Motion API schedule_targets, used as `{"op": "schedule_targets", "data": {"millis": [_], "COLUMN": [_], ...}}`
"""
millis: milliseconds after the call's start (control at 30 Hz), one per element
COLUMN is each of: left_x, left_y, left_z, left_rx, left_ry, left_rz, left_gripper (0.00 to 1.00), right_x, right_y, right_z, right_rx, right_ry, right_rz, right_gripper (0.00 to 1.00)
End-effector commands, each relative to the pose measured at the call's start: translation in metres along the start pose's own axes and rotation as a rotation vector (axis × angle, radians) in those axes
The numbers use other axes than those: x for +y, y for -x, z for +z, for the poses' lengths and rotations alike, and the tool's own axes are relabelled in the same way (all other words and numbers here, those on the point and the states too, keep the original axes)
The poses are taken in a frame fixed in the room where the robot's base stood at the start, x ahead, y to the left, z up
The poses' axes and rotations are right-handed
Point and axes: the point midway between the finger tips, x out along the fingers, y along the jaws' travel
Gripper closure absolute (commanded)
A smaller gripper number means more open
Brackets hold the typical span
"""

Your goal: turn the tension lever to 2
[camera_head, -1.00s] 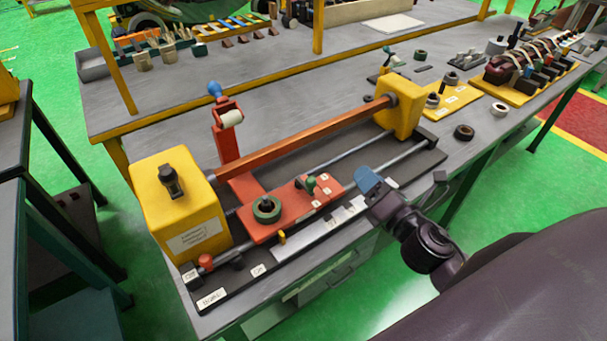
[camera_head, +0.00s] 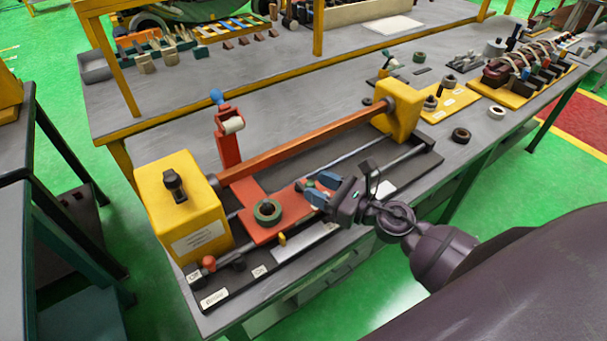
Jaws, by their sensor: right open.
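The tension lever is a small green-topped knob (camera_head: 310,184) on the red carriage plate (camera_head: 257,232) of the winding machine. My right gripper (camera_head: 318,187) comes in from the right with its two blue fingers apart. The fingers are at the lever, one on its far side and one on its near side. I cannot tell whether they touch it. The gripper hides most of the lever and the number labels beside it, so the lever's setting cannot be read. My left gripper is not in view.
A dark green ring (camera_head: 267,212) sits on the same plate. A yellow housing (camera_head: 183,207) with a black switch stands at left, another yellow block (camera_head: 399,110) at the far end. An orange bar (camera_head: 300,146) joins them. A red-tipped brake lever (camera_head: 208,263) is at front.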

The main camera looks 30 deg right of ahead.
Motion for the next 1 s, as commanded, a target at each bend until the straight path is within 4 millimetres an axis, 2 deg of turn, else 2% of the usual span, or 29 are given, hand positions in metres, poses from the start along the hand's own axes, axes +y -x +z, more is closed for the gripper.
{"op": "schedule_targets", "data": {"millis": [100,300,700,1000], "left_x": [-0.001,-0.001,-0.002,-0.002], "left_y": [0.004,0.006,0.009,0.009], "left_z": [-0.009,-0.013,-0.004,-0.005], "left_rx": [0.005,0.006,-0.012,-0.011], "left_ry": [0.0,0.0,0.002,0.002], "left_rz": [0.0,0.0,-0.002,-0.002], "left_gripper": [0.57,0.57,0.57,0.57], "right_x": [0.0,0.0,0.0,0.0], "right_y": [-0.019,-0.039,-0.045,-0.045], "right_z": [0.003,0.001,0.0,0.0], "right_rx": [-0.002,-0.001,0.0,0.0], "right_ry": [-0.002,-0.002,-0.003,-0.002], "right_rz": [0.001,0.0,-0.001,-0.001], "right_gripper": [0.54,0.54,0.54,0.97]}}
